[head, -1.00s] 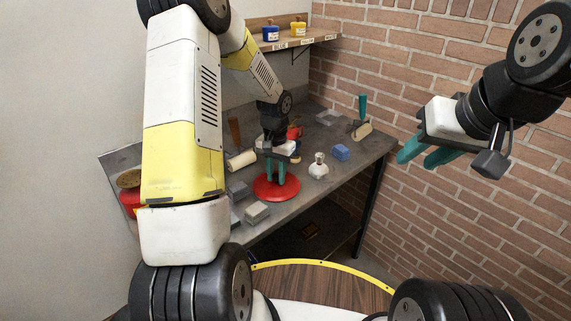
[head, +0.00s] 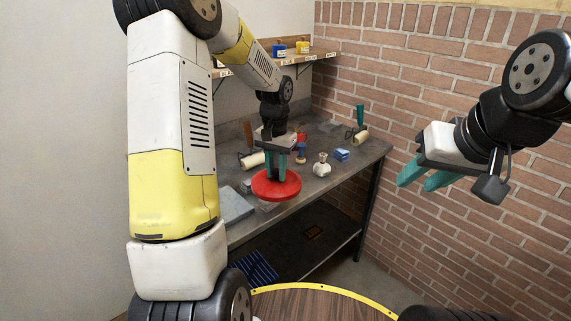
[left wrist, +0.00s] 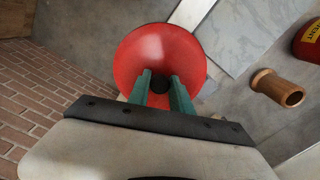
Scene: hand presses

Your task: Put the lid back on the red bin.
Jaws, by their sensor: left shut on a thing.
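My left gripper (head: 277,165) is shut on the knob of the round red lid (head: 276,185), fingers pointing down. The lid is held at the bench's front edge and looks clear of the top. In the left wrist view the gripper (left wrist: 161,92) has the lid (left wrist: 150,48) between it and the bench, and the knob is mostly hidden by the fingers. A red container with a yellow label, likely the red bin (left wrist: 307,42), is cut off at the right edge there. My left arm hides that area in the head view. My right gripper (head: 414,184) is empty and looks open, off the bench's right side.
The grey bench (head: 330,178) holds a white flask (head: 321,168), a blue block (head: 341,154) and a cream roller (head: 252,160). A wooden cylinder (left wrist: 278,88) and a grey slab (left wrist: 235,40) lie near the red container. A shelf (head: 300,59) is above; a brick wall stands right.

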